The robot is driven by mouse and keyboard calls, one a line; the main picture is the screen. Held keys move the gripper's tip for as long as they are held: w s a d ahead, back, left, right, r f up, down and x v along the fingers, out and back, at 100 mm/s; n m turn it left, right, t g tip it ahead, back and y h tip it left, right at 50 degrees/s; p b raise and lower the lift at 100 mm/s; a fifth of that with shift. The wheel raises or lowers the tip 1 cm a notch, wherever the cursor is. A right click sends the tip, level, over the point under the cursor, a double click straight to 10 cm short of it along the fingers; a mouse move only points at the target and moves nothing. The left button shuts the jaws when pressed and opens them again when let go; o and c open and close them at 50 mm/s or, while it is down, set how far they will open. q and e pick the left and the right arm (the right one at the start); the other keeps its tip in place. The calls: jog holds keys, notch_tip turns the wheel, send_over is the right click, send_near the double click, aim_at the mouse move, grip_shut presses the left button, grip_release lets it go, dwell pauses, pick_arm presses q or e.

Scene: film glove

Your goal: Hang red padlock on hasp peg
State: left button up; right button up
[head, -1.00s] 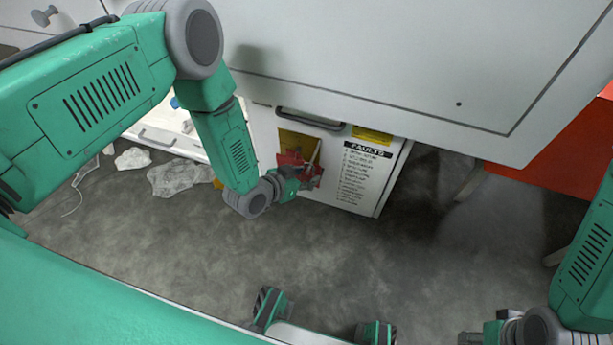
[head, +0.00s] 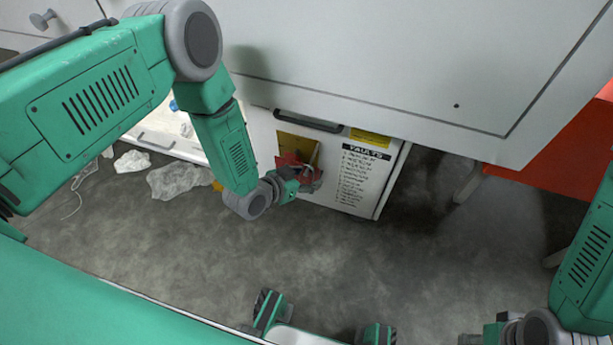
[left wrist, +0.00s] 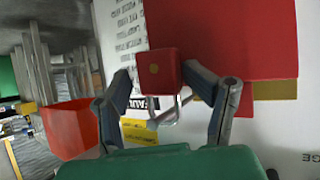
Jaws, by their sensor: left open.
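The red padlock (left wrist: 160,70) shows in the left wrist view between the fingers of my left gripper (left wrist: 158,76), which are open around it. Its grey shackle (left wrist: 166,112) extends toward the yellow label, near a grey rod; I cannot tell whether the shackle is around the hasp peg. A red plate (left wrist: 225,40) lies behind the padlock on the white cabinet front. In the head view my left gripper (head: 306,174) is at the red plate (head: 293,158), and the padlock cannot be told apart there. My right gripper (head: 488,337) is at the bottom right, far from the cabinet.
The white cabinet (head: 378,180) carries a dark handle (head: 308,121) and a printed fault list. A large grey panel (head: 400,55) overhangs it. A red-orange block (head: 565,150) stands at the right. Crumpled clear film (head: 178,178) lies on the floor at left. The middle floor is clear.

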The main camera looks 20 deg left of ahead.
pick_arm(q)
jog(key=shift+r, duration=0.1)
jog(key=s+a+r+n+g+y+p, duration=0.1)
jog(key=s+a+r+g+y+p, duration=0.1)
jog(key=s, duration=0.8)
jog(key=s+a+r+n+g+y+p, duration=0.1)
jog(key=s+a+r+n+g+p, duration=0.1)
jog(key=s+a+r+g+p, duration=0.2)
jog(key=s+a+r+n+g+y+p, duration=0.1)
jog(key=s+a+r+p, duration=0.4)
jog(key=s+r, duration=0.5)
jog(key=s+a+g+y, duration=0.1)
jog(key=s+a+g, duration=0.1)
jog(key=s, duration=0.3)
jog(key=shift+s+a+r+n+g+y, duration=0.3)
jog(key=shift+s+a+r, duration=0.05)
jog(key=shift+r, duration=0.05)
jog(key=shift+w, duration=0.15)
dwell(0.8)
